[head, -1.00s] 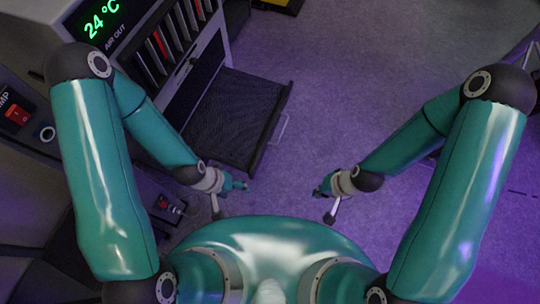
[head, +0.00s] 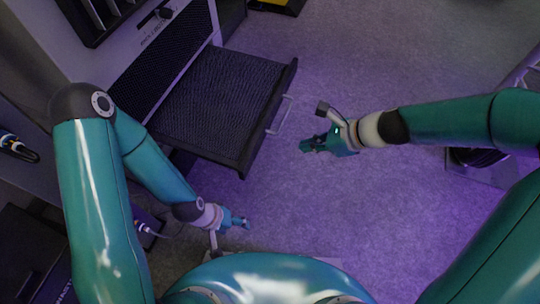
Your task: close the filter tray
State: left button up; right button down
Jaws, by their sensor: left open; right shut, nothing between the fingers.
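The filter tray (head: 217,103) is a dark mesh drawer pulled out of the cabinet at upper left. Its front edge (head: 272,120) carries a pale bar handle (head: 281,115) that faces right. My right gripper (head: 304,146) is shut and empty, just to the right of the handle and apart from it in the picture. My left gripper (head: 246,222) is open and empty, below the tray's near corner, near my body. Its fingers look small here.
The cabinet (head: 135,45) has a dark mesh panel (head: 160,68) beside the tray and slots above. A cable with a plug (head: 146,230) is near my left arm. Clear grey floor (head: 400,60) lies to the right of the tray.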

jog(key=b, duration=0.5)
send_near(257, 146)
jog(key=x, duration=0.5)
jog(key=shift+s+d+f, duration=0.15)
jog(key=shift+f, duration=0.35)
jog(key=shift+w+a, duration=0.2)
jog(key=shift+a, duration=0.3)
